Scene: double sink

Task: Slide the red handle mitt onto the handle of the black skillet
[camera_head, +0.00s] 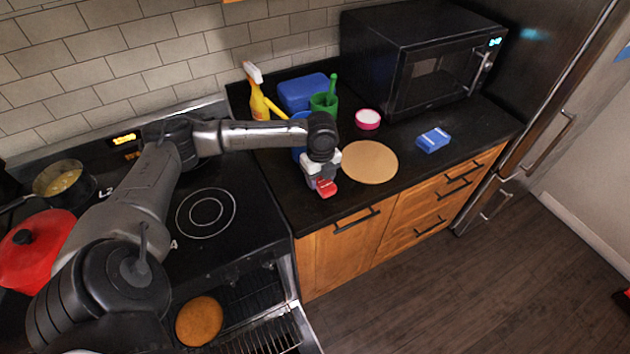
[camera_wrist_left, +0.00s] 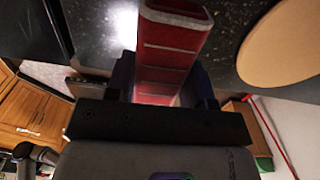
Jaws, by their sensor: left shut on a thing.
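The red handle mitt (camera_head: 326,188) is between the fingers of my left gripper (camera_head: 323,182), over the front edge of the dark counter near the stove. In the left wrist view, the mitt (camera_wrist_left: 170,60) is a long red quilted sleeve reaching away from the fingers. My left gripper (camera_wrist_left: 160,88) is shut on it. A dark pan with yellow food (camera_head: 64,181) stands at the back left of the stove, its handle running to the lower left. I cannot tell for sure whether it is the black skillet. My right gripper is not in view.
A round tan board (camera_head: 369,163) lies beside the gripper. A spray bottle (camera_head: 258,95), blue bin (camera_head: 303,92) and green container (camera_head: 324,102) stand behind. A red lidded pot (camera_head: 38,250) is on the left, and the oven (camera_head: 262,325) is open. The front right burner (camera_head: 206,213) is empty.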

